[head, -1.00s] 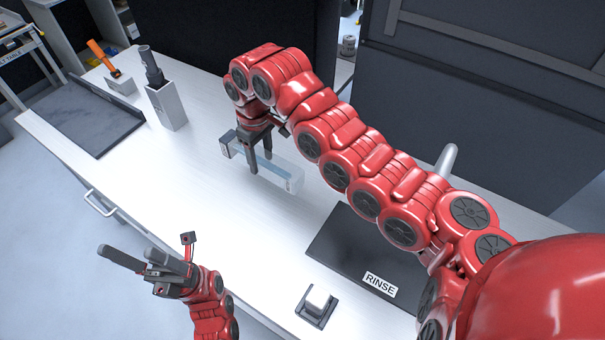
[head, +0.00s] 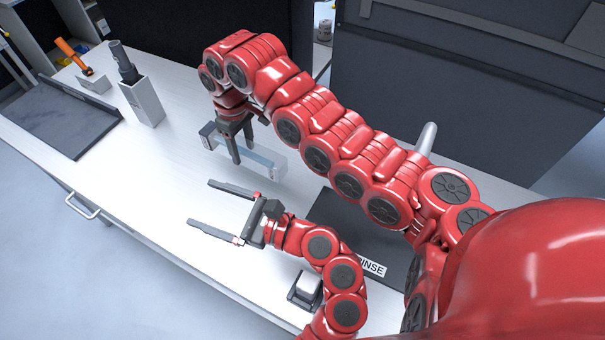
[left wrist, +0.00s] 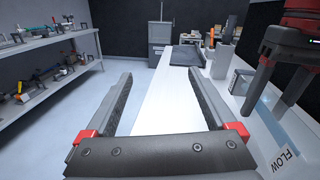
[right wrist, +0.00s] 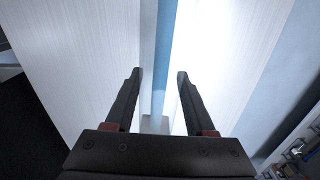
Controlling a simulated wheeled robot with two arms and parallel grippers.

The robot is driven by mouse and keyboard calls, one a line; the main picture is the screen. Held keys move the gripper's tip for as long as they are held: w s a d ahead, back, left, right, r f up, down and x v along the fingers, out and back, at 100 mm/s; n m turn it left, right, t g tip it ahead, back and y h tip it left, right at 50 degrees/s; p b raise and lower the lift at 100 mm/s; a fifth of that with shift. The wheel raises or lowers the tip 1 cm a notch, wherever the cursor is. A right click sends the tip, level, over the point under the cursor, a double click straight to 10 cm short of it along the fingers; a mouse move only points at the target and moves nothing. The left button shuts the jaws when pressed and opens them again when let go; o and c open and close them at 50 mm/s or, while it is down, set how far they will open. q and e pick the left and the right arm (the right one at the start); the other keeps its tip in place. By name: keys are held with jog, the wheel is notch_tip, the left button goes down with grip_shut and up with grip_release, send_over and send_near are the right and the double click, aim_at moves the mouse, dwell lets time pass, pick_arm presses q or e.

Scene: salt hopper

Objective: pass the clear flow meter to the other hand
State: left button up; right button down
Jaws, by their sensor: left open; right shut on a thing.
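The clear flow meter (head: 264,157) is a long see-through bar with a blue stripe and grey ends. My right gripper (head: 241,151) is shut on it from above, near its middle. In the right wrist view, the blue stripe (right wrist: 165,60) runs between the fingers. In the left wrist view, the meter's FLOW label (left wrist: 286,162) shows at the lower right. I cannot tell how far the meter is above the table. My left gripper (head: 199,203) is open and empty, in front of the meter and apart from it, with its fingers pointing left.
A dark RINSE mat (head: 330,212) lies on the white table (head: 120,180), partly behind my left arm. A small white block in a black holder (head: 305,288) is near the front edge. A grey stand (head: 145,103), an orange-handled tool (head: 70,50) and a dark tray (head: 60,120) are at the left.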

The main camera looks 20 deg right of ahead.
aim_at(258, 154)
pick_arm(q)
jog(key=w+d+f+m+t+h, duration=0.2)
jog(key=w+d+m, duration=0.1)
jog(key=d, duration=0.6)
jog(key=w+d+f+m+t+h, duration=0.2)
jog(key=w+d+m+h, duration=0.15)
jog(key=d, duration=0.45)
jog(key=w+d+f+m+t+h, duration=0.2)
jog(key=w+d+m, duration=0.15)
jog(key=d, duration=0.55)
jog(key=s+a+n+g+y, duration=0.1)
jog(key=a+n, duration=0.1)
jog(key=s+a+n+g+y, duration=0.1)
jog(key=s+a+n+y, duration=0.1)
jog(key=s+a+n+g+y, duration=0.1)
jog(key=s+a+n, duration=0.1)
jog(key=shift+a+r+y, duration=0.25)
jog(key=shift+a+y, duration=0.1)
jog(key=shift+w+a+g, duration=0.3)
jog(key=shift+a, duration=0.1)
jog(key=x, duration=1.1)
